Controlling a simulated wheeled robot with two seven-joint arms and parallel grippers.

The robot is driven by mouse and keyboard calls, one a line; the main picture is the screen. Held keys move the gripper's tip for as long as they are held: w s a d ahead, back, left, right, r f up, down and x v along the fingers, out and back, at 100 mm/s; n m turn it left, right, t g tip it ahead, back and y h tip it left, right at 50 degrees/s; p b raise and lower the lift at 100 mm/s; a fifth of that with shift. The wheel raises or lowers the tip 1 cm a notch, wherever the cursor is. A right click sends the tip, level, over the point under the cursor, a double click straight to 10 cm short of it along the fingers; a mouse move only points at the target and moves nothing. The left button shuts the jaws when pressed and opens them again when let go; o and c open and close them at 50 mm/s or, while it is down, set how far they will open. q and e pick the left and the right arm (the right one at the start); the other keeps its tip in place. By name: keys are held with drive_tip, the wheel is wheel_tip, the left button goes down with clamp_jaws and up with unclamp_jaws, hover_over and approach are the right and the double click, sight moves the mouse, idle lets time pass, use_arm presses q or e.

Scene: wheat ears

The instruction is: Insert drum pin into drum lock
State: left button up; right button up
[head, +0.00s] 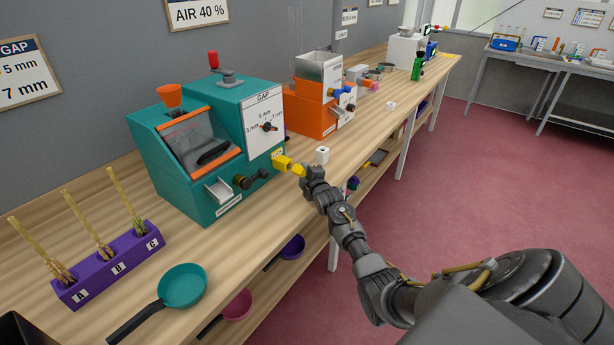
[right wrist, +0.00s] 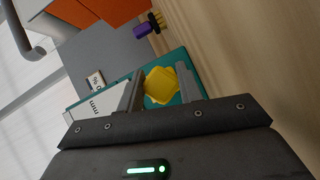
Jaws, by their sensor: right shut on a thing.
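The teal thresher-like machine (head: 200,140) stands on the bench in the head view. A yellow block (head: 282,162), seemingly the drum lock, sits at its right side near a dark crank (head: 252,180). My right gripper (head: 303,173) is shut on a yellow piece (head: 297,169), seemingly the drum pin, right beside that block. Whether the pin is in the lock or only close to it cannot be told. In the right wrist view, the yellow piece (right wrist: 160,86) shows between the fingers, with the teal machine (right wrist: 188,84) behind it. My left gripper is out of view.
A white block (head: 322,156) with a dark hole stands just right of my gripper. An orange machine (head: 314,105) is behind. A purple rack (head: 110,268) with wheat ears and a teal pan (head: 182,286) are at the left front. The bench front between pan and gripper is clear.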

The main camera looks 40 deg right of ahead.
drive_tip(key=shift+w+a+b, duration=0.15)
drive_tip(key=shift+w+b, duration=0.25)
drive_tip(key=shift+w, duration=0.15)
drive_tip(key=shift+w+a+b, duration=0.15)
drive_tip(key=shift+w+b, duration=0.25)
drive_tip(key=shift+w, duration=0.15)
drive_tip(key=o, duration=1.1)
drive_tip(key=b+v, duration=0.1)
drive_tip(key=v, duration=1)
drive_tip(key=shift+w+r, duration=0.1)
